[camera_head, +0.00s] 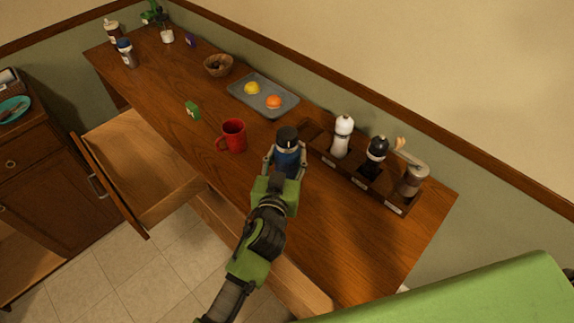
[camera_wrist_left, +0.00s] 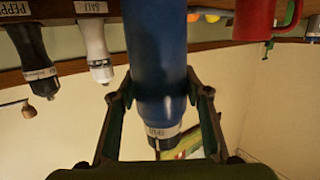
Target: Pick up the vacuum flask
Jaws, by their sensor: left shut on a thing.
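The vacuum flask (camera_head: 288,158), blue with a dark lid, is upright on the counter's near side, right of the red mug. My left gripper (camera_head: 285,166) has one finger on each side of it and is shut on it. In the left wrist view, the picture is upside down and the flask (camera_wrist_left: 158,50) fills the space between the fingers (camera_wrist_left: 158,95). Its base is out of sight there, so I cannot tell whether it touches the counter. My right gripper is not in view.
The red mug (camera_head: 233,135) stands just left of the flask. A rack (camera_head: 335,163) with white and dark mills and a grinder is close on the right. A grey tray (camera_head: 240,92) with two fruits lies behind. An open drawer (camera_head: 145,170) juts out at left.

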